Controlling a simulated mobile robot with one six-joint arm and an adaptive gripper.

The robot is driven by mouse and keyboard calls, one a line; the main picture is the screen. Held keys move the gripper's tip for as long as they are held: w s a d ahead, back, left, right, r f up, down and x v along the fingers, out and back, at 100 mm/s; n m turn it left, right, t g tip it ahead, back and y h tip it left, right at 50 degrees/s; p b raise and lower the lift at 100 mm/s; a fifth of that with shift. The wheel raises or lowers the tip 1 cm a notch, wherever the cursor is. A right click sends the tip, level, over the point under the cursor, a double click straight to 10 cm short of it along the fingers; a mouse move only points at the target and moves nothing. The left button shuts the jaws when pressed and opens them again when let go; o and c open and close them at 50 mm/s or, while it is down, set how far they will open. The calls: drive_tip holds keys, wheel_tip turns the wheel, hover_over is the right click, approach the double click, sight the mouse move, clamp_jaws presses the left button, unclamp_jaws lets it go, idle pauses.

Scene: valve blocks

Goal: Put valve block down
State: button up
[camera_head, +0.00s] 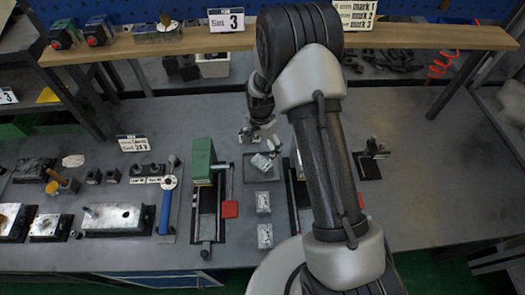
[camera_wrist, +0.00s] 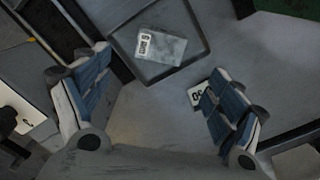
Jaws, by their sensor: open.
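A grey valve block (camera_head: 262,162) with a white label lies in a shallow dark tray (camera_head: 249,177) on the bench. In the wrist view the block (camera_wrist: 162,46) lies flat inside the tray's rim, apart from both fingers. My gripper (camera_wrist: 156,70) is open and empty, its blue-padded fingers spread wide on either side of the view. In the head view my gripper (camera_head: 259,134) is just behind the tray. Two similar valve blocks, one nearer (camera_head: 263,202) and one at the front (camera_head: 265,236), stand in a line in front of the tray.
A green-topped vise (camera_head: 203,162) stands left of the tray, and another fixture is partly hidden by my arm on the right. A white marked piece (camera_wrist: 203,92) lies partly behind the right finger. A wooden shelf (camera_head: 150,45) spans the back.

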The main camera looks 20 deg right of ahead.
drive_tip(key=s+r+n+t, duration=0.15)
drive_tip(key=s+r, duration=0.25)
drive_tip(key=r, duration=0.8)
drive_tip(key=s+r+n+t, duration=0.1)
drive_tip(key=s+r+n, duration=0.25)
drive_tip(key=r, duration=0.85)
drive_tip(key=s+r+n+t, duration=0.1)
drive_tip(key=s+r+n, duration=0.2)
drive_tip(key=s, duration=0.7)
drive_tip(key=s+r+n+t, duration=0.1)
drive_tip(key=s+r+n, duration=0.2)
drive_tip(key=s+r, duration=0.3)
drive_tip(key=s, duration=0.4)
drive_tip(key=shift+s+r, duration=0.25)
